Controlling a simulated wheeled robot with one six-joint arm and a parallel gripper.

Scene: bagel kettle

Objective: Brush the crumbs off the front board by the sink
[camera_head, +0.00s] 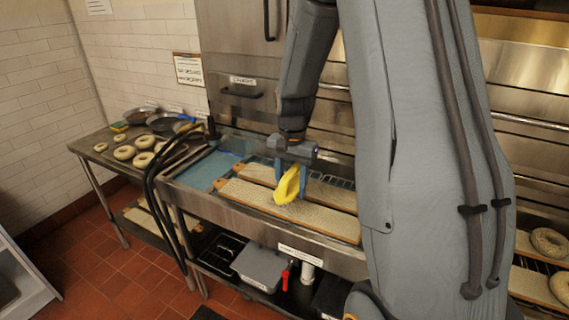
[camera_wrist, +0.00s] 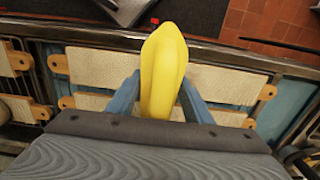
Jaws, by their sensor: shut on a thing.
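My gripper (camera_head: 290,168) is shut on a yellow brush (camera_head: 285,187), whose rounded yellow body also shows between the blue fingers in the wrist view (camera_wrist: 162,70). The brush is over the middle of the front board (camera_head: 325,217), a long pale speckled board with wooden ends lying across the sink. In the wrist view the front board (camera_wrist: 100,68) runs out on both sides of the brush. I cannot tell whether the bristles touch it. Crumbs cannot be told apart from its speckled surface. The sink (camera_head: 203,170) holds blue water at the left.
A second board (camera_head: 325,191) lies behind the front one, near a wire rack. A table (camera_head: 90,158) with several bagels and dark pans stands at the left. A dark hose (camera_head: 150,185) hangs over the sink's left end. More bagels (camera_head: 548,241) sit at the right.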

